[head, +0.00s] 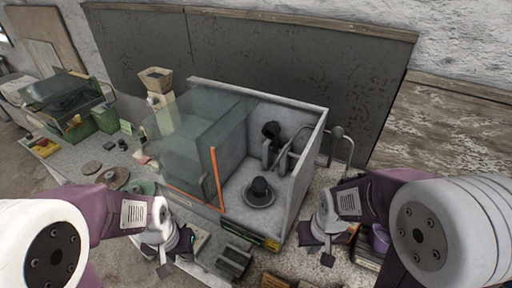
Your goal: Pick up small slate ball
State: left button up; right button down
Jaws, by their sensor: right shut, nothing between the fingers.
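I cannot clearly pick out the small slate ball. A dark rounded thing (260,188) sits on a dark round dish (259,199) inside the open part of a grey box (232,202); it may be a ball. Small dark pieces (122,145) lie on the bench at the left, too small to identify. My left gripper (165,268) points down at the bench's front edge, left of the box; its finger gap is unclear. My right gripper (327,258) is shut and empty, front right of the box and apart from the dark thing.
Round discs (113,177) lie on the bench (75,160). Dark blocks (234,260) stand in front. A dark panel stands behind.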

aim_at(259, 183)
jog(key=k+z, duration=0.1)
jog(key=z, duration=2.1)
jog(key=j+z, duration=0.15)
jog(key=z, duration=0.95)
jog(key=k+u, duration=0.15)
jog(key=u, duration=0.25)
jog(key=k+u, duration=0.15)
jog(key=u, duration=1.2)
jog(key=i+l+u, duration=0.1)
jog(key=u, duration=0.35)
jog(key=l+u, duration=0.15)
jog(key=u, duration=0.3)
jog(key=l+u, duration=0.2)
jog(key=u, duration=0.25)
jog(key=j+z, duration=0.45)
jog(key=k+j+z, duration=0.1)
jog(key=z, duration=0.4)
jog(key=k+j+z, duration=0.15)
jog(key=j+z, duration=0.3)
jog(key=k+j+z, duration=0.15)
jog(key=z, duration=0.3)
